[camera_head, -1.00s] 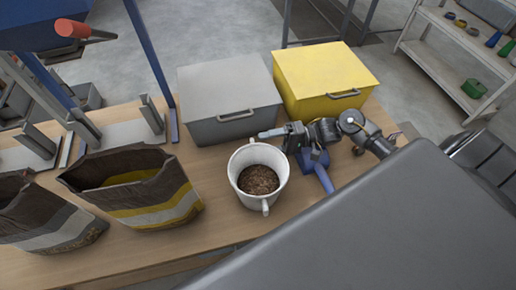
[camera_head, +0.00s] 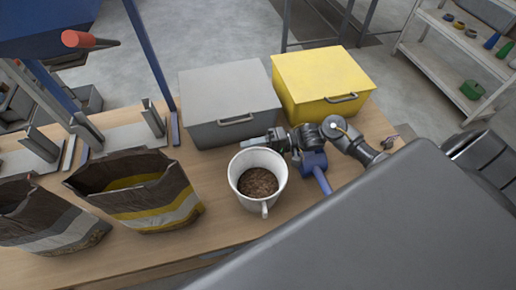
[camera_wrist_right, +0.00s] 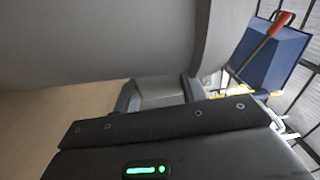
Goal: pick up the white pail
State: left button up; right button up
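The white pail (camera_head: 277,193) stands upright on the table, holding brown pellets (camera_head: 257,182). One handle (camera_head: 265,208) is on its near side. My right gripper (camera_head: 262,142) is at the pail's far rim, reaching in from the right, and covers the place of the far handle. In the right wrist view the pail's pale wall (camera_wrist_right: 100,40) fills the top, close above the dark gripper body. The fingertips are mostly hidden, so I cannot tell whether they are closed on the handle. My left gripper is not in view.
A grey lidded bin (camera_head: 225,95) and a yellow lidded bin (camera_head: 318,75) stand behind the pail. A blue scoop (camera_head: 318,172) lies right of it, beside my right arm. An open brown bag (camera_head: 150,200) stands to the left. Wooden table (camera_head: 225,222) in front is clear.

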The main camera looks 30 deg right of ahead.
jog(key=c, duration=0.5)
jog(key=shift+r, duration=0.15)
jog(key=shift+c, duration=0.2)
